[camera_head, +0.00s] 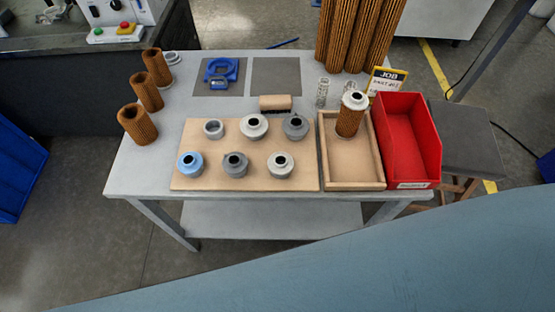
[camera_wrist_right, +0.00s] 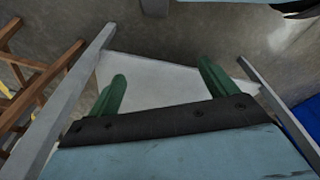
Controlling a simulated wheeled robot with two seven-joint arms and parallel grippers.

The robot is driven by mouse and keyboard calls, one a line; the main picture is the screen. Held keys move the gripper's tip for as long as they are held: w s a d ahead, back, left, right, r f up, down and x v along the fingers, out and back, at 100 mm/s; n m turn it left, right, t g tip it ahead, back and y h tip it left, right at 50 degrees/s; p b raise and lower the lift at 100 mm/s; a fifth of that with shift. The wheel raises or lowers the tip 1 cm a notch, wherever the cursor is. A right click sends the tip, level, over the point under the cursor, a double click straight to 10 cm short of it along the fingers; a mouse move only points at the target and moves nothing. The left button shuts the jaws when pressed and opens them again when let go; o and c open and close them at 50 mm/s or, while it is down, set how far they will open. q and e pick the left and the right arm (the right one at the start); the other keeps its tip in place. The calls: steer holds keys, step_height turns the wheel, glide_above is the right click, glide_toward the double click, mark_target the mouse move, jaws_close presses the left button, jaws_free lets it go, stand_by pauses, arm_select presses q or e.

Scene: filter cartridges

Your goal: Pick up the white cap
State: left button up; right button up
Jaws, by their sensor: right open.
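A tan board (camera_head: 176,180) on the table holds several round caps. A white-topped cap (camera_head: 254,126) sits in its back row, and another pale cap (camera_head: 281,165) with a cream top sits at its front right. A third white cap (camera_head: 354,99) tops a brown pleated cartridge (camera_head: 349,122) standing in a wooden tray. I cannot tell which one is meant. My right gripper (camera_wrist_right: 162,88) is open and empty in the right wrist view, its green fingers apart above a pale flat surface, with no cap in that view. My left gripper is not in view.
The board also has a blue cap (camera_head: 191,164), grey caps (camera_head: 235,165) and a grey ring (camera_head: 213,129). A red bin (camera_head: 425,150) stands right of the wooden tray (camera_head: 323,165). Brown cartridges (camera_head: 137,124) stand at left. A blue tool (camera_head: 220,72) lies at the back.

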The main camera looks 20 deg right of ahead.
steer(key=w+a+r+t+b, duration=0.1)
steer(key=w+r, duration=0.4)
steer(key=r, duration=0.8)
steer(key=w+a+r+t, duration=0.1)
steer(key=w+r, duration=0.3)
steer(key=r, duration=0.9)
steer(key=w+a+r+n+y, duration=0.4)
steer(key=w+a+r+n, duration=0.25)
steer(key=a, duration=0.35)
step_height(320, 180, up, 10)
steer(key=n+g+h, duration=0.4)
steer(key=n, duration=1.3)
glide_above(281, 160)
steer(key=f, duration=0.3)
steer(key=f+b, duration=0.1)
steer(key=f, duration=0.3)
steer(key=shift+s+f, duration=0.2)
steer(key=shift+f, duration=0.05)
steer(key=f, duration=0.1)
steer(key=f+b, duration=0.1)
steer(key=f, duration=0.3)
steer(key=shift+w+f+b, duration=0.15)
steer(key=shift+w+b, duration=0.1)
steer(key=shift+b, duration=0.05)
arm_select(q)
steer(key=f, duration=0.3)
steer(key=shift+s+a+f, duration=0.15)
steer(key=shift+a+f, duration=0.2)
